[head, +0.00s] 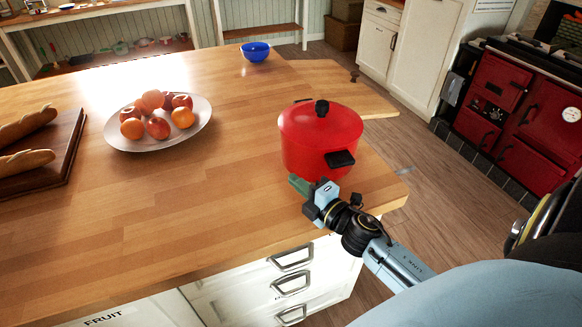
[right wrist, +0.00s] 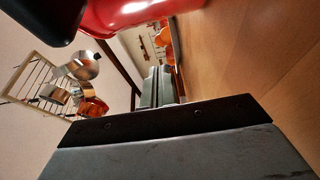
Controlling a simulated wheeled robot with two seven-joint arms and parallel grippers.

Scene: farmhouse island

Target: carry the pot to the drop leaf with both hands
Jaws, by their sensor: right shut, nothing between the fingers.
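The red pot (head: 312,148), lid on with a black knob, stands upright on the island top (head: 200,215) near its right edge. One black side handle (head: 341,158) faces me; the far handle is mostly hidden. The drop leaf (head: 345,85) extends level from the island just behind the pot and looks bare. My right gripper (head: 299,185) is shut and empty, low beside the pot's near side, left of and below the near handle. In the right wrist view its closed fingers (right wrist: 160,87) show below the red pot wall (right wrist: 135,12), with a black handle (right wrist: 38,20) close by. My left gripper is out of view.
A white plate (head: 150,147) of fruit stands left of the pot. A board (head: 62,165) with bread lies at far left. A blue bowl (head: 256,52) sits at the back edge near the leaf. Red stove (head: 535,125) stands across the floor.

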